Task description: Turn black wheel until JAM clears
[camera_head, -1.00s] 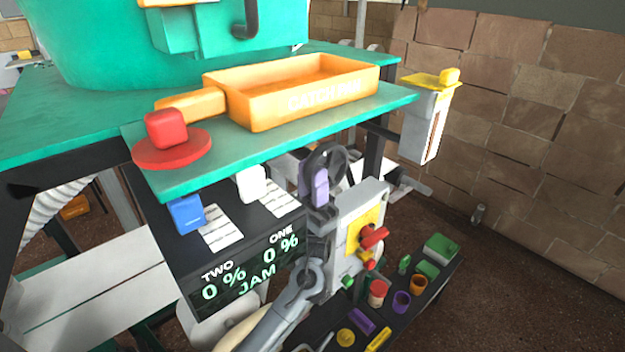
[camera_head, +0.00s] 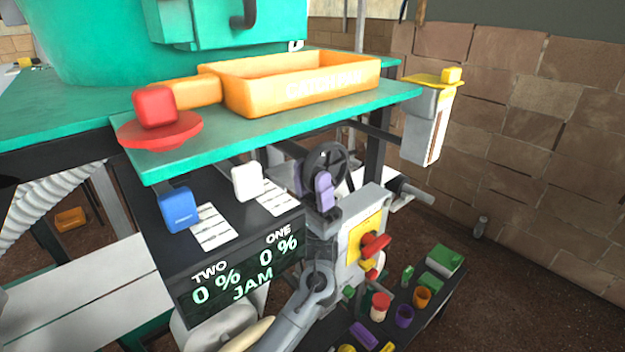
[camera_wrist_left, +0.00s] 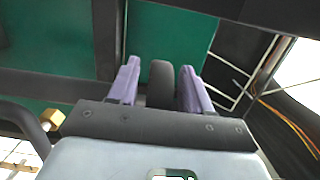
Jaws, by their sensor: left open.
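The black wheel (camera_head: 340,157) stands upright under the right end of the green shelf. My left gripper (camera_head: 311,180) has purple fingers and is at the wheel's near left side, partly covering it. In the left wrist view, the gripper (camera_wrist_left: 160,78) is open, with a finger on each side of a dark rounded bar, which looks like the wheel's rim (camera_wrist_left: 161,84). A gap shows beside it; contact cannot be told. The black display panel (camera_head: 240,272) reads TWO 0 %, ONE 0 % and JAM in light green. My right gripper is not in view.
Above are the green shelf (camera_head: 270,137), an orange catch tray (camera_head: 300,95) and a red button (camera_head: 155,107). Blue (camera_head: 177,209) and white (camera_head: 247,181) blocks are left of the wheel. A low dark bench (camera_head: 440,293) holds small coloured parts at lower right.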

